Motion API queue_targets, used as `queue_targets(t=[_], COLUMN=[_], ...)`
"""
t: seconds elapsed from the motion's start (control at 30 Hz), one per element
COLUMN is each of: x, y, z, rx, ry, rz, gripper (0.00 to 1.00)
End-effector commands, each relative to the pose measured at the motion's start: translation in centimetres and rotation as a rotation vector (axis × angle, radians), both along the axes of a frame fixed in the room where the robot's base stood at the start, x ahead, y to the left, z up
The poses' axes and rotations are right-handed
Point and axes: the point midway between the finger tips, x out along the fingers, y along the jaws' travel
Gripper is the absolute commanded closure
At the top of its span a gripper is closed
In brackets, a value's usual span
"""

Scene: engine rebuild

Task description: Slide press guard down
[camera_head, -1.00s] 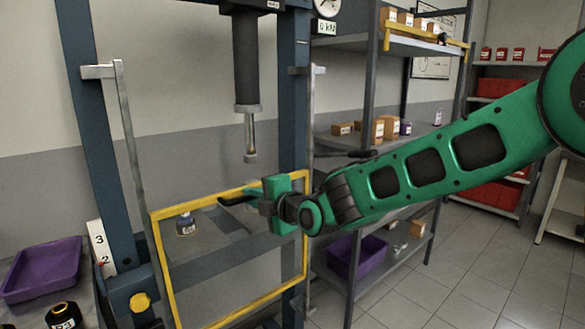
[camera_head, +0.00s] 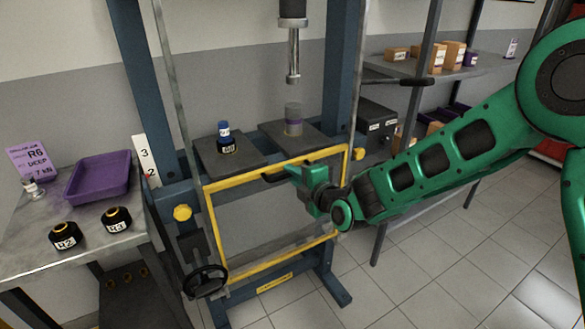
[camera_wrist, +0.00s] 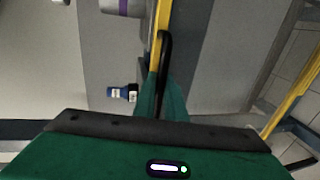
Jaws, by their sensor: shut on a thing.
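The press guard (camera_head: 283,259) is a clear panel in a yellow frame, at the front of the blue press in the head view. Its top edge sits just below the level of the two dark press plates. A dark handle (camera_head: 272,177) is on its top bar. My gripper (camera_head: 292,172) is shut on this handle, at the right part of the top bar. In the wrist view the black handle (camera_wrist: 166,50) runs between my green fingers, beside the yellow bar (camera_wrist: 161,22). The fingertips partly hide the grip.
A blue-capped bottle (camera_head: 225,138) stands on the left plate. A grey cylinder with a purple band (camera_head: 293,119) stands on the right plate, under the ram (camera_head: 293,55). A bench (camera_head: 45,262) with a purple tray (camera_head: 98,178) is at left. Shelves (camera_head: 455,72) stand behind my arm.

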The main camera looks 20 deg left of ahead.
Motion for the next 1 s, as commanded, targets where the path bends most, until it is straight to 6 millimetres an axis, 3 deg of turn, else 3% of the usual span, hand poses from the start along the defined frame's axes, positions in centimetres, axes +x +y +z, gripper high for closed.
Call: queue_targets(t=[0.23, 0.27, 0.33, 0.7, 1.0], x=[0.5, 0.5, 0.4, 0.0, -2.6], y=[-0.3, -0.3, -0.2, -0.4, -4.4], z=[0.0, 0.0, 0.0, 0.2, 1.1], rx=[-0.002, -0.002, -0.002, -0.001, -0.003], ry=[-0.004, -0.004, -0.004, -0.004, -0.004], rz=[-0.007, -0.008, -0.007, -0.003, -0.004], gripper=[1.0, 0.85, 0.71, 0.71, 0.71])
